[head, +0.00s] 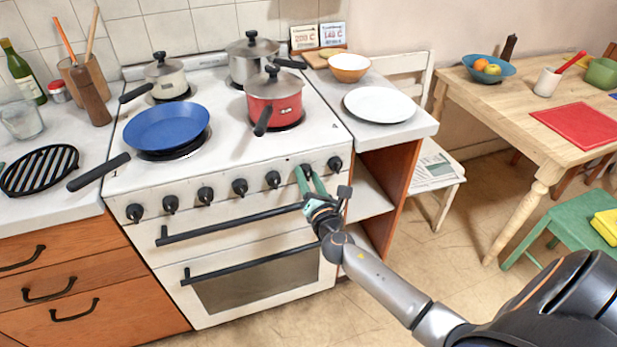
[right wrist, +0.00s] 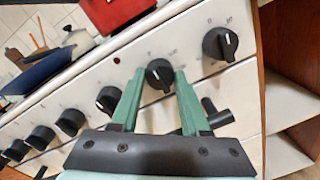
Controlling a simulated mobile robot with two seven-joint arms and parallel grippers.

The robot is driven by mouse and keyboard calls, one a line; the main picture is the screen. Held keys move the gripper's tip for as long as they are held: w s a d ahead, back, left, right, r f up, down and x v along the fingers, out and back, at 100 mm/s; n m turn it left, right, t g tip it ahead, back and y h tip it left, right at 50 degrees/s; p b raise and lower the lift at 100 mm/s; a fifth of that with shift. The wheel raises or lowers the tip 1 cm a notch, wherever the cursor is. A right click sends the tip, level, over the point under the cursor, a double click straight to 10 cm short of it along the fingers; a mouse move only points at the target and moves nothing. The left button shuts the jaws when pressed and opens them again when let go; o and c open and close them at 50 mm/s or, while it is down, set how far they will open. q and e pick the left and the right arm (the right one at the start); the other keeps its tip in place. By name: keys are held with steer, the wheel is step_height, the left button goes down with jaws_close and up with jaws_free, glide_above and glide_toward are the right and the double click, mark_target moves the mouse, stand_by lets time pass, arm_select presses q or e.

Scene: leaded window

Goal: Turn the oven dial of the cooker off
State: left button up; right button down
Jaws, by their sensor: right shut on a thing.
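The white cooker (head: 225,215) has a row of black dials along its front panel. My right gripper (head: 308,174) is at the panel, with its green fingers on either side of the dial second from the right. In the right wrist view, this dial (right wrist: 160,74) sits between the fingertips of the right gripper (right wrist: 158,84), which is shut on it. The rightmost dial (head: 335,163) is free; it also shows in the right wrist view (right wrist: 220,42). The markings around the dials are too small to read. My left gripper is not in view.
Two black bar handles (head: 232,222) (head: 250,264) stick out below the dials, close to the right gripper. A blue pan (head: 166,127), a red pot (head: 273,98) and other pots stand on the hob. Open shelves (head: 368,195) stand right of the cooker.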

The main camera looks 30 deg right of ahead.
stand_by(0.3)
steer(key=shift+c, duration=2)
jaws_free()
steer(key=v, duration=1.2)
steer(key=shift+s+b, duration=0.2)
steer(key=shift+b, duration=0.1)
steer(key=shift+a, duration=0.1)
